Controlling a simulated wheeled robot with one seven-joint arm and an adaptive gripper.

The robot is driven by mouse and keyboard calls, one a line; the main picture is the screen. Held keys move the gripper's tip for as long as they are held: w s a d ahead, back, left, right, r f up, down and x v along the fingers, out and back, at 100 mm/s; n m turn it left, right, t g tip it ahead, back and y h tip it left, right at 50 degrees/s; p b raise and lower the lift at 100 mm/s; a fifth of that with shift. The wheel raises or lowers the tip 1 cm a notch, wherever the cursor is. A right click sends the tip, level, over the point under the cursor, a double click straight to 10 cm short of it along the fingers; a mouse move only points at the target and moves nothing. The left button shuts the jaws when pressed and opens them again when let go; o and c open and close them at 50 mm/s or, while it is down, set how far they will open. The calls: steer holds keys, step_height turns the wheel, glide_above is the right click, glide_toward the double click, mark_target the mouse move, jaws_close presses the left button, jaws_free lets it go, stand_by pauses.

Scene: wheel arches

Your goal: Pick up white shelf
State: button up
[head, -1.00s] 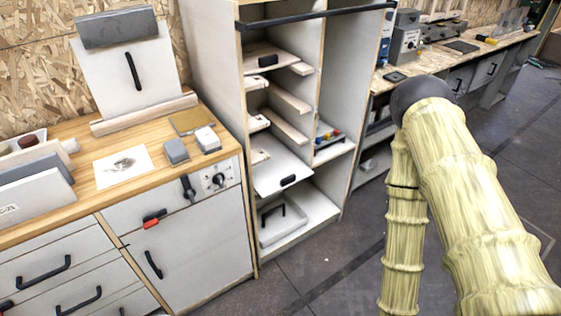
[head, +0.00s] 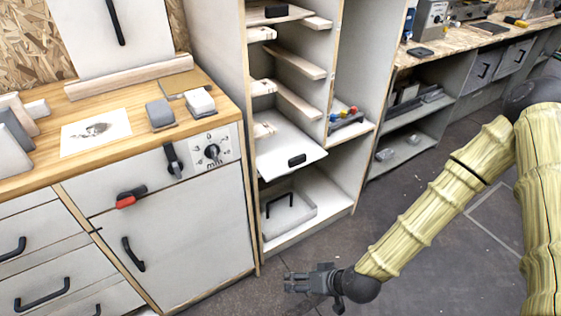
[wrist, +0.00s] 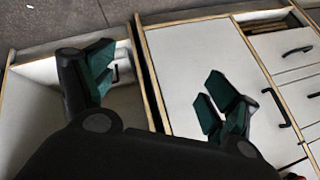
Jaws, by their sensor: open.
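A white shelf (head: 285,146) with a small black handle on its front edge sticks out of the tall open cabinet, at about mid height. My gripper (head: 297,283) is low in front of the cabinet in the head view, apart from both shelves and pointing left. In the wrist view its two green-padded fingers (wrist: 160,92) are spread wide with nothing between them. Beyond them lie the cabinet's edge and the counter's doors.
A white bin (head: 289,221) with a black handle stands in the cabinet's bottom compartment. The wooden counter (head: 75,165) with drawers and a door (head: 180,230) is on the left. A workbench (head: 470,50) runs along the right. The floor (head: 430,270) is clear.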

steer(key=w+a+r+n+t+y+b, duration=0.1)
steer(key=w+a+t+y+b, duration=0.15)
steer(key=w+b, duration=0.5)
steer(key=n+t+y+b, duration=0.25)
steer(key=t+b, duration=0.55)
steer(key=b, duration=0.4)
glide_toward(297, 156)
steer(key=shift+n+h, duration=0.35)
steer(key=shift+h, duration=0.05)
steer(key=x, duration=0.2)
steer(key=b+x, duration=0.1)
steer(key=x, duration=0.1)
steer(key=shift+w+a+r, duration=0.25)
steer(key=shift+w+a, duration=0.05)
steer(key=b+x, duration=0.1)
steer(key=x, duration=0.1)
steer(key=b+x, duration=0.1)
steer(key=x, duration=0.1)
steer(key=shift+w+a+f+b, duration=0.1)
steer(key=shift+a+f+b, duration=0.1)
steer(key=shift+b, duration=0.1)
steer(key=shift+w+a+r, duration=0.1)
steer(key=shift+w+a, duration=0.1)
steer(key=shift+w, duration=0.1)
steer(key=c, duration=1.2)
steer(key=shift+r, duration=0.1)
steer(key=shift+c, duration=1.1)
